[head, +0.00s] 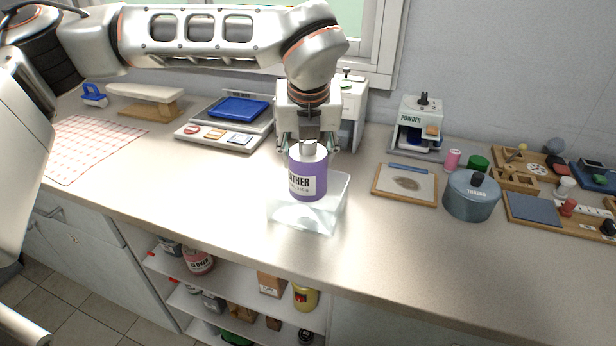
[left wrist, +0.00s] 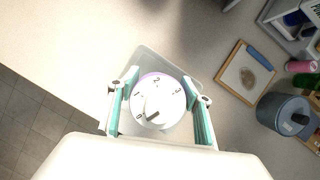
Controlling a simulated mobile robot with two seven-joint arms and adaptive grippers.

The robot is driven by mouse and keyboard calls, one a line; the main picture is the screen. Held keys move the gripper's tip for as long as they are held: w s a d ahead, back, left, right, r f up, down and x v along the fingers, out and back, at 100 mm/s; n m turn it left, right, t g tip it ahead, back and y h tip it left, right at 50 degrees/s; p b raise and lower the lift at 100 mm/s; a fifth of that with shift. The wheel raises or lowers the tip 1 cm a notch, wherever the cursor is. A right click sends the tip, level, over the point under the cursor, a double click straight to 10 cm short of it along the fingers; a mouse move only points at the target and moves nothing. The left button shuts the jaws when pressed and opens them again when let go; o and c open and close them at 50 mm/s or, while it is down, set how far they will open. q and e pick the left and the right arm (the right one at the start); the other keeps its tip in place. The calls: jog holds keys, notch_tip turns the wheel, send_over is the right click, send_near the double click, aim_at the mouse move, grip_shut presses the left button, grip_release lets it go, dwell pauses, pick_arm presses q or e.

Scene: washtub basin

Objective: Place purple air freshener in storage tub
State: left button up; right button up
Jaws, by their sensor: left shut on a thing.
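The purple air freshener (head: 308,178) is an upright purple can with a white label and a white top. In the left wrist view its white numbered dial top (left wrist: 157,101) sits between the fingers. My left gripper (head: 309,146) points down and is shut on its top. The can is over or partly inside the clear storage tub (head: 290,215), which stands on the counter; I cannot tell if the can touches the tub's floor. The tub's rim also shows around the can in the left wrist view (left wrist: 150,54). My right gripper is not in view.
A blue-grey lidded pot (head: 471,197) and a framed board (head: 405,185) stand to the right. A scale-like device with a blue tray (head: 238,108) is behind left. Open shelves (head: 235,285) lie below the counter edge. Counter left of the tub is clear.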

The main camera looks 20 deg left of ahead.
pick_arm(q)
jog(key=shift+f, duration=0.5)
notch_tip(320, 180, down, 4)
jog(key=shift+f, duration=0.1)
jog(key=o, duration=1.3)
